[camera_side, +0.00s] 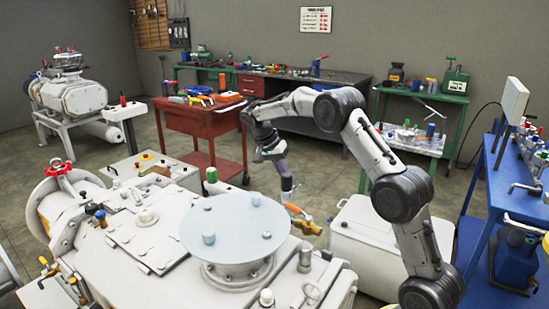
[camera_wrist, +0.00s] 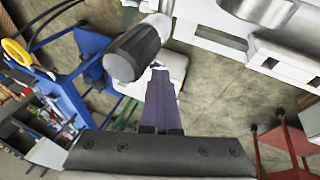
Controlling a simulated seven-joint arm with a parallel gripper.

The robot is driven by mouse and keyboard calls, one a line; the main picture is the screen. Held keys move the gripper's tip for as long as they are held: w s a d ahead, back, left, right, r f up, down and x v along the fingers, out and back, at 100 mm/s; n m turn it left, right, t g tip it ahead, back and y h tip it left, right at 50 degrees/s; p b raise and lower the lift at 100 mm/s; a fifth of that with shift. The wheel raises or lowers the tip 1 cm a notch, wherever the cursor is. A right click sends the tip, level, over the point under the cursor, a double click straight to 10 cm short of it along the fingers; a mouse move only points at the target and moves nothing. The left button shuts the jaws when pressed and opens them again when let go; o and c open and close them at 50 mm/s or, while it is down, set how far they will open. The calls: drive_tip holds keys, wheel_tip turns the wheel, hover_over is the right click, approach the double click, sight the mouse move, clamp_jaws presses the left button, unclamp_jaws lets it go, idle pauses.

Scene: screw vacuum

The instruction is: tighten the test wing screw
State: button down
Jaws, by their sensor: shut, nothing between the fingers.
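I cannot pick out the test wing screw for certain. A red winged part (camera_side: 62,168) stands on top of the round flange at the left end of the large white vacuum machine (camera_side: 150,285). Small blue and grey knobs also show on the machine, too small to identify as the screw. My gripper (camera_side: 288,197) hangs in the air behind the machine's right half, pointing down, far to the right of the red part. It is shut and empty. In the wrist view my gripper (camera_wrist: 160,68) shows its fingers together, with nothing held.
A pale round plate (camera_side: 235,228) tops the machine, left of my gripper. A brass valve with an orange handle (camera_side: 308,226) is just below my gripper in the side view. A red cart (camera_side: 205,122) stands behind, and a blue bench (camera_side: 505,190) at right.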

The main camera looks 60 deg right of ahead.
drive_tip(key=w+a+r+t, duration=0.1)
drive_tip(key=w+a+r, duration=0.15)
drive_tip(key=r, duration=0.55)
drive_tip(key=w+a+r, duration=0.1)
drive_tip(key=a+r, duration=0.2)
drive_tip(key=r, duration=0.6)
drive_tip(key=s+a+r+n+t, duration=0.2)
drive_tip(key=s+a+r, duration=0.3)
drive_tip(key=s, duration=0.3)
drive_tip(key=s+a+r+n+t, duration=0.2)
drive_tip(key=s+a+r, duration=0.2)
drive_tip(key=s, duration=0.3)
drive_tip(key=s+a+f+n+t+y, duration=0.1)
drive_tip(key=s+a+f+n, duration=0.15)
drive_tip(key=s, duration=0.25)
drive_tip(key=s+a+f+n+t+y, duration=0.1)
drive_tip(key=s+a+f+n, duration=0.15)
drive_tip(key=s, duration=0.35)
drive_tip(key=s+a+f+n+t, duration=0.1)
drive_tip(key=s+a+f+n, duration=0.1)
drive_tip(key=f+n, duration=0.2)
drive_tip(key=s+a+f+n+t+y, duration=0.1)
drive_tip(key=s+a+f+n, duration=0.1)
drive_tip(key=f, duration=0.6)
drive_tip(key=shift+s+f+n, duration=0.25)
drive_tip(key=shift+s+n, duration=0.3)
drive_tip(key=shift+n, duration=0.35)
